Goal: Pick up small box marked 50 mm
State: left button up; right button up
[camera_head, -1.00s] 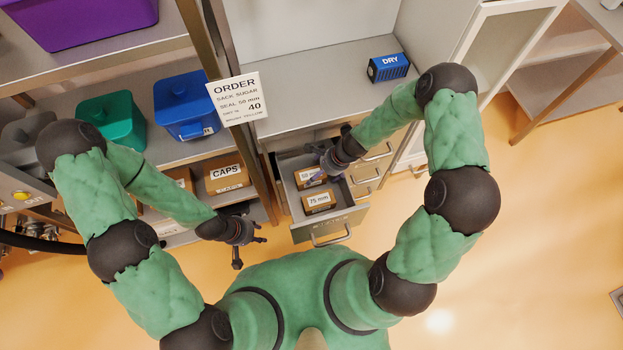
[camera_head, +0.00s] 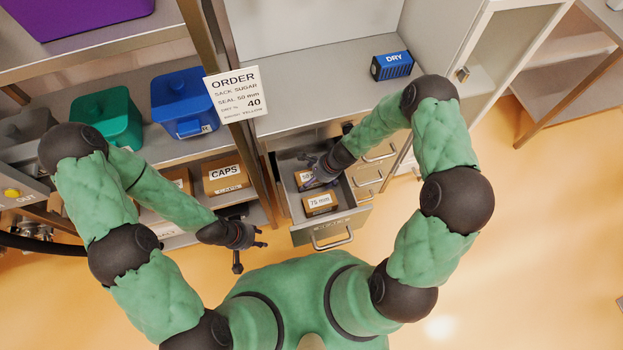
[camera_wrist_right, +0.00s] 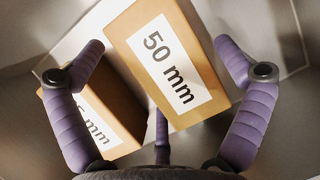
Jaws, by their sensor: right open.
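The small box marked 50 mm (camera_wrist_right: 165,62) lies in the open drawer (camera_head: 318,236), brown with a white label. In the head view it (camera_head: 304,178) is partly hidden by my right gripper (camera_head: 318,167). In the right wrist view the open fingers of my right gripper (camera_wrist_right: 165,85) stand on either side of the box, with a gap at each side. A second small box, marked 75 mm (camera_head: 320,203), lies nearer the drawer front; it also shows at left in the wrist view (camera_wrist_right: 92,120). My left gripper (camera_head: 248,250) hangs empty left of the drawer, fingers spread.
A blue DRY box (camera_head: 391,66) stands on the counter (camera_head: 310,95) above the drawer. An order sign (camera_head: 237,94) hangs by the shelf post. A CAPS box (camera_head: 225,176) sits on the lower shelf. The drawer walls surround my right gripper closely.

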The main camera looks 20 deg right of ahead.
jog(key=shift+f, duration=0.25)
dwell(0.4)
jog(key=c, duration=1.1)
